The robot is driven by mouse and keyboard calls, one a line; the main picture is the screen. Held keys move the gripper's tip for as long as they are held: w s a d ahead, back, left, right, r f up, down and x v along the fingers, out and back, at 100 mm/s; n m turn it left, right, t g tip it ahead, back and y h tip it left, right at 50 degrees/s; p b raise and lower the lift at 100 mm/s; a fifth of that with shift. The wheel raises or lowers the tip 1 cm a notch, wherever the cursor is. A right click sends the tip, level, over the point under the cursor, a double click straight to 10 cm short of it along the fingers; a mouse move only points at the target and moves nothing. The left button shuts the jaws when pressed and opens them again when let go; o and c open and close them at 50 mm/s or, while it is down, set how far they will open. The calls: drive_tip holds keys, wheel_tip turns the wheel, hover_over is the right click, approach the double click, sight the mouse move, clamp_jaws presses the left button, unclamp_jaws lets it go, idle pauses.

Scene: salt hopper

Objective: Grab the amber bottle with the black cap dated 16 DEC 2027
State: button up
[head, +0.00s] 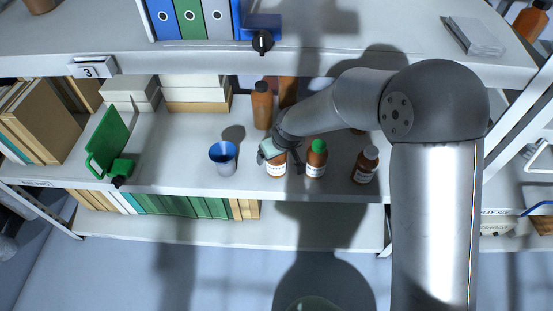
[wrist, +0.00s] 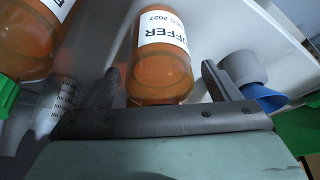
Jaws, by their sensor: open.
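An amber bottle (head: 276,170) with a white label stands on the middle shelf under my gripper (head: 283,158). In the wrist view this bottle (wrist: 160,72) lies between the two fingers of my open gripper (wrist: 160,70), with some gap on the right side. Its label reads part of "BUFFER" and "2027"; I cannot read the full date. Its cap is hidden by my gripper in both views. A green-capped amber bottle (head: 316,160) stands just right of it, and shows at the left of the wrist view (wrist: 28,38).
Another amber bottle (head: 365,166) stands further right. A tall brown bottle (head: 262,106) stands behind. The upper shelf (head: 340,62) overhangs. Bare shelf lies left of the cup.

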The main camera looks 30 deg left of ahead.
drive_tip(key=shift+c, duration=0.2)
drive_tip(key=shift+r, duration=0.1)
drive_tip(key=c, duration=1.3)
drive_tip(key=shift+o, duration=0.2)
